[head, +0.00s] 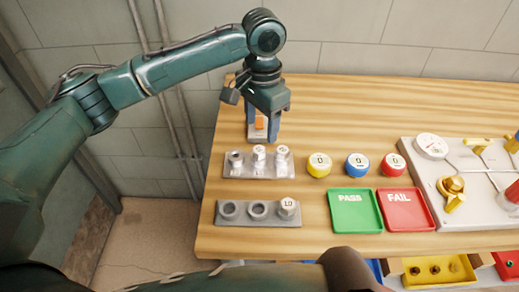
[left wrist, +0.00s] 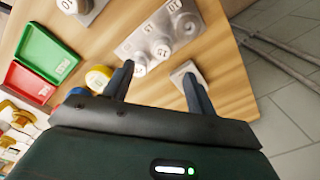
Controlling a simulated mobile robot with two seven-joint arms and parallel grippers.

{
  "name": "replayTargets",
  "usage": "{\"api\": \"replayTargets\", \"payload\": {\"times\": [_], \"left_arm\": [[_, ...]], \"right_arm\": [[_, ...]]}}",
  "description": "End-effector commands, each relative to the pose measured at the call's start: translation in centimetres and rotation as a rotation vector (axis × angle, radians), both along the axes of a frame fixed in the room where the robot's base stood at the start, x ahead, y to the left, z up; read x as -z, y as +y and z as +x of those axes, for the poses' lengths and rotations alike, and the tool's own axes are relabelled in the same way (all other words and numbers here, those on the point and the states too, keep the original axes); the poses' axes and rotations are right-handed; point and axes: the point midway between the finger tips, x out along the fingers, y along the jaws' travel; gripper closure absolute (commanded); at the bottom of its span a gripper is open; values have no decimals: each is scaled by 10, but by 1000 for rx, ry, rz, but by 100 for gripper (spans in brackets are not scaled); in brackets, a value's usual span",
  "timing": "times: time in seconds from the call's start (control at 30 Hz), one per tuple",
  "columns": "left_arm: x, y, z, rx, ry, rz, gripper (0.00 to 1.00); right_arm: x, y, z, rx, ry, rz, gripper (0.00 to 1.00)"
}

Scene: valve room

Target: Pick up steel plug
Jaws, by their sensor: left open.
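Steel plugs with labelled white tops stand in the upper grey rack (head: 250,171), two of them (head: 259,153) (head: 282,153) at its middle and right. Its left place holds a grey piece with a dark top (head: 235,158). Another steel plug (head: 288,206), marked 10, sits at the right of the lower rack (head: 258,221). I cannot tell which plug is meant. My left gripper (head: 261,137) points down just behind the upper rack, open. In the left wrist view, its fingers (left wrist: 158,72) are apart and hold nothing; the upper rack (left wrist: 132,42) lies beyond them. My right gripper is not seen.
Yellow (head: 319,165), blue (head: 357,165) and red (head: 393,165) round pieces stand right of the rack. Green PASS (head: 355,211) and red FAIL (head: 407,210) trays lie nearer. A valve panel (head: 430,160) is at right.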

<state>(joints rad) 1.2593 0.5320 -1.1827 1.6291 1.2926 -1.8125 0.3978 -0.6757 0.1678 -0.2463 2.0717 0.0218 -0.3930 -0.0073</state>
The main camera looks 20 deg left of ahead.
Motion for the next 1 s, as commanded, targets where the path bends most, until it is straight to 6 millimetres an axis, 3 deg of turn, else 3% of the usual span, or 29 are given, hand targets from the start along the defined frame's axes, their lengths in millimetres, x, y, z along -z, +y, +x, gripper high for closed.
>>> {"api": "replayTargets", "payload": {"times": [0.6, 0.9, 1.0], "left_arm": [[71, 5, -1, 0, 1, 1, 43], [76, 5, 0, 0, -1, -1, 43], [75, 5, 0, 0, -1, -1, 52]], "right_arm": [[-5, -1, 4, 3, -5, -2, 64], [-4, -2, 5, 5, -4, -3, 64], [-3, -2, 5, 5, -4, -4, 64]]}}
